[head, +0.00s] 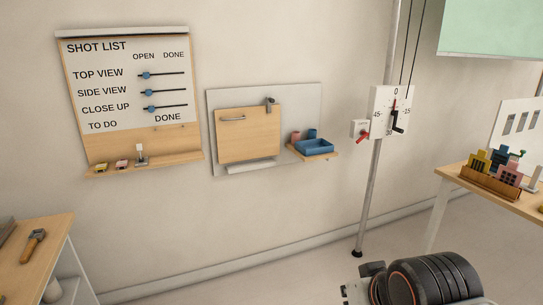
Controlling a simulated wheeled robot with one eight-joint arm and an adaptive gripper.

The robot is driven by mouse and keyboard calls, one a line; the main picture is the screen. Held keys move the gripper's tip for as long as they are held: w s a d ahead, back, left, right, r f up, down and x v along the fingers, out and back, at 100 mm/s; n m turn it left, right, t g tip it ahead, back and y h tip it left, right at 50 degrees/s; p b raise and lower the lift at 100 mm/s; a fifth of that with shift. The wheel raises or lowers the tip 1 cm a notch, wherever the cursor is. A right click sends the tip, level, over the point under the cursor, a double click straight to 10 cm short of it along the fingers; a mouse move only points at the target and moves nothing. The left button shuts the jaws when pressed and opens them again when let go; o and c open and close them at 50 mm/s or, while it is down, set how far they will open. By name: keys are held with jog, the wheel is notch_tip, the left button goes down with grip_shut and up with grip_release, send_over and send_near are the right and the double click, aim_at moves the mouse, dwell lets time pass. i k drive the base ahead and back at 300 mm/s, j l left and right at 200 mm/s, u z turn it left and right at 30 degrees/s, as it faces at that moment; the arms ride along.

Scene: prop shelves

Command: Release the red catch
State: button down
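The red catch (363,137) is a small red lever on a white box (358,127). The box sits at the left of a pale upright pole (371,190), just below and left of a white dial plate (382,98). The lever slants down to the left from the box. The dial has numbers, a small red mark and a black crank handle (398,122). A dark ribbed part of my own arm shows at the bottom right, well below the catch and apart from it. My gripper's fingers are not in view.
A wall panel with a wooden flap (248,134) and a small shelf with a blue tray (314,147) is left of the pole. A shot list board (130,90) hangs further left. A table (462,184) with toy buildings stands right. Floor around the pole is clear.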

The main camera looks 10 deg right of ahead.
aim_at(363, 133)
jog(key=i+l+u, duration=0.25)
jog(key=i, duration=0.4)
jog(key=i+l+u, duration=0.2)
jog(key=i+l, duration=0.4)
jog(key=k+z, duration=0.1)
